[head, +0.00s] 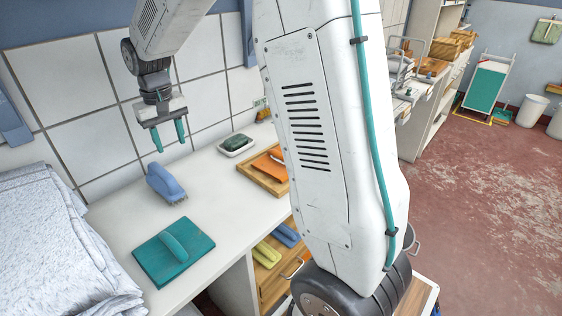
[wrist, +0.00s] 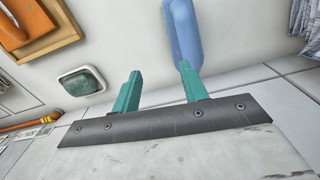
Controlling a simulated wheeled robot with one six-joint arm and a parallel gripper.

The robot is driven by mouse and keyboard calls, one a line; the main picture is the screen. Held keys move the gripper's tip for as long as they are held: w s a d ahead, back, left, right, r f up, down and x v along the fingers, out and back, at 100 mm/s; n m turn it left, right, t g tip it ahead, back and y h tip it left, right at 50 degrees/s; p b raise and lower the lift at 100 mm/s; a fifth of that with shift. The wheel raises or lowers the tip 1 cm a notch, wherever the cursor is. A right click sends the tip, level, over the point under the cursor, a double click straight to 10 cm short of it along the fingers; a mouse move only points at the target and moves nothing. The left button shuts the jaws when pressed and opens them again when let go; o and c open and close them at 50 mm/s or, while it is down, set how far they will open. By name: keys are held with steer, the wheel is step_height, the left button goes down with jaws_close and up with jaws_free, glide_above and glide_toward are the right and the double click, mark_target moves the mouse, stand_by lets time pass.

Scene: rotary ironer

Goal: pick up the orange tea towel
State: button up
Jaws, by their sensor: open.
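An orange tea towel (head: 269,165) lies in a shallow wooden tray (head: 262,181) on the white counter, right of my gripper in the head view. My arm hides part of the tray's right side. The towel also shows in the upper left corner of the wrist view (wrist: 14,30), cut off by the frame edge. My gripper (head: 170,143) hangs above the counter near the tiled wall, teal fingers apart and nothing between them. In the wrist view its fingers (wrist: 160,82) point towards the counter, apart from the towel.
A blue brush-like object (head: 165,184) stands on the counter below my gripper. A white dish with a dark green item (head: 236,143) sits behind the tray. Grey-white linen (head: 55,235) fills the left side.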

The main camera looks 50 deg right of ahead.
steer(key=s+d+m, duration=0.2)
steer(key=s+d, duration=0.1)
steer(key=d, duration=0.7)
steer(key=n, duration=0.1)
glide_toward(282, 154)
steer(key=shift+w+d+f, duration=0.15)
steer(key=shift+w+d, duration=0.2)
steer(key=shift+d, duration=0.05)
steer(key=shift+a+f+n, duration=0.2)
steer(key=shift+f+n, duration=0.05)
steer(key=shift+n, duration=0.65)
steer(key=shift+f, duration=0.25)
steer(key=f, duration=0.7)
steer(key=shift+s+a+f, duration=0.15)
steer(key=shift+s+a, duration=0.05)
steer(key=shift+s, duration=0.05)
jaws_close()
